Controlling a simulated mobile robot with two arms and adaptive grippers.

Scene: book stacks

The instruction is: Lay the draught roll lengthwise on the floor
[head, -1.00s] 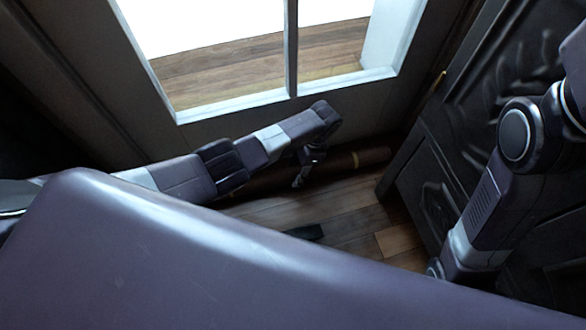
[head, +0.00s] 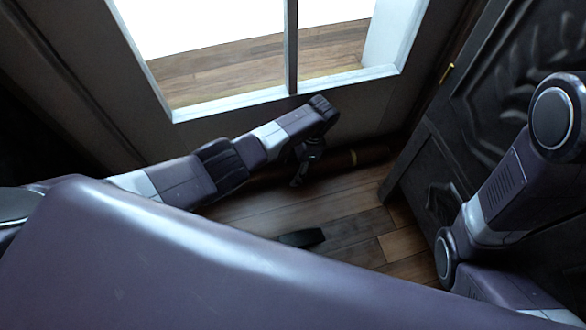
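The draught roll (head: 355,157), a brown cylinder with a lighter band, lies low along the foot of the glazed door or window panel. Its right end shows near the dark carved panel; its left part is hidden behind my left arm. My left gripper (head: 299,178) points down in front of the roll, overlapping it in the head view. Its fingers are small and dark, and I cannot tell whether they touch the roll or are open. My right arm comes in from the right, and its gripper is hidden below the picture or behind my body.
A dark carved wooden panel (head: 450,130) stands at the right, with a small brass fitting. The glazed panel's pale frame (head: 240,106) is behind my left arm. A small dark flat object (head: 301,238) shows above the plank floor (head: 345,215), which is otherwise bare here.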

